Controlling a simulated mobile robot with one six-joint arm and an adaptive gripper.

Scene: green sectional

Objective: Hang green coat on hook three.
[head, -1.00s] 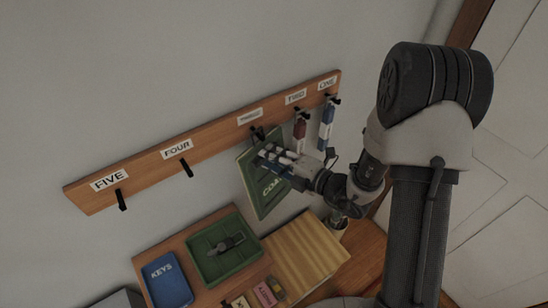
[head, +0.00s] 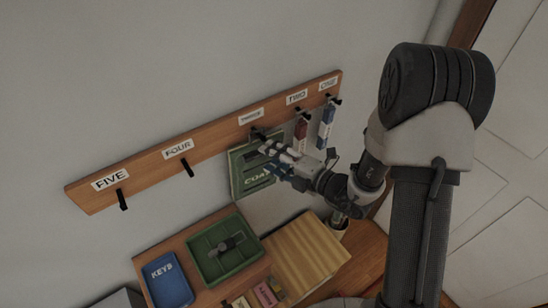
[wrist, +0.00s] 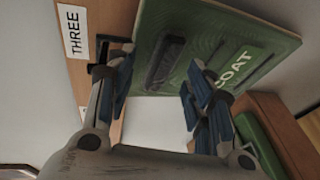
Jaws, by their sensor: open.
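The green coat (head: 243,168) is a flat green panel marked COAT. It hangs below the THREE label at hook three (head: 257,134), close to the wall. In the wrist view the coat (wrist: 225,38) fills the upper right, with a dark slot in it. My gripper (head: 271,156) is in front of the coat's upper right part. In the wrist view my gripper (wrist: 160,88) has its blue-padded fingers spread apart, with pale wall between them and nothing held. The contact between the coat's slot and the hook is not clearly visible.
The wooden rail (head: 145,172) also bears hooks one, two, four and five. A red item (head: 301,132) hangs at two and a blue item (head: 326,125) at one, close right of my gripper. Below are a green tray (head: 222,250) and a blue KEYS tray (head: 167,280). Hooks four and five are empty.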

